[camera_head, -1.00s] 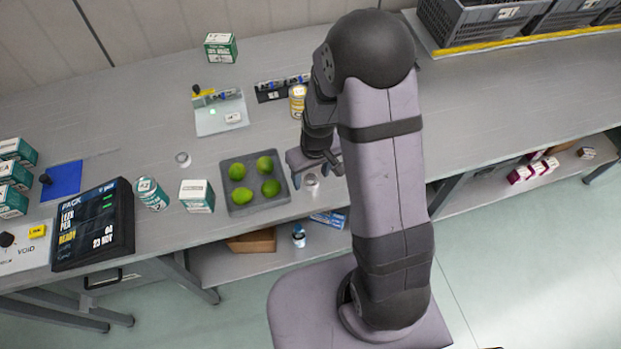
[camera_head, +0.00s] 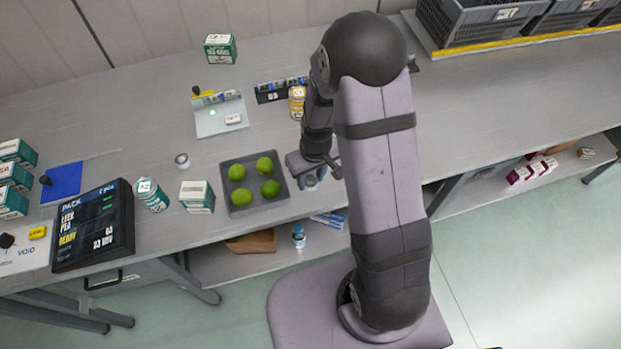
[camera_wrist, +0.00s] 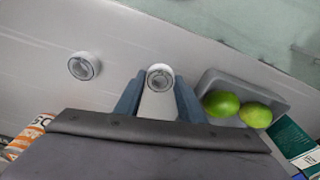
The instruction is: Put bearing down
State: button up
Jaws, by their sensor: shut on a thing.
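A small round metal bearing (camera_wrist: 160,77) sits between the two fingers of my gripper (camera_wrist: 158,98) in the wrist view. My gripper is shut on it. In the head view my gripper (camera_head: 312,172) is low over the worktable, just right of the grey tray, and the bearing (camera_head: 310,181) shows in part at its fingertips. Whether the bearing touches the tabletop I cannot tell. A second ring-shaped part (camera_wrist: 84,66) lies on the table to the left in the wrist view.
The grey tray (camera_head: 234,209) with several limes stands close beside my gripper. A yellow-labelled can (camera_head: 297,101) stands behind it. Another small round part (camera_head: 182,160) lies left of the tray. The table's front edge is near. My arm hides the table to the right.

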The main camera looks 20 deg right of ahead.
jog(key=shift+r, duration=0.15)
notch_tip(320, 180, up, 10)
jog(key=b, duration=0.2)
dwell(0.4)
jog(key=b, duration=0.3)
send_over(223, 152)
jog(key=shift+s+f+p, duration=0.2)
jog(key=shift+f+p, duration=0.8)
jog(key=shift+f, duration=1.25)
jog(key=shift+s+f+p, duration=0.15)
jog(key=shift+f+p, duration=0.85)
jog(key=shift+f, duration=1.75)
jog(key=shift+f, duration=0.1)
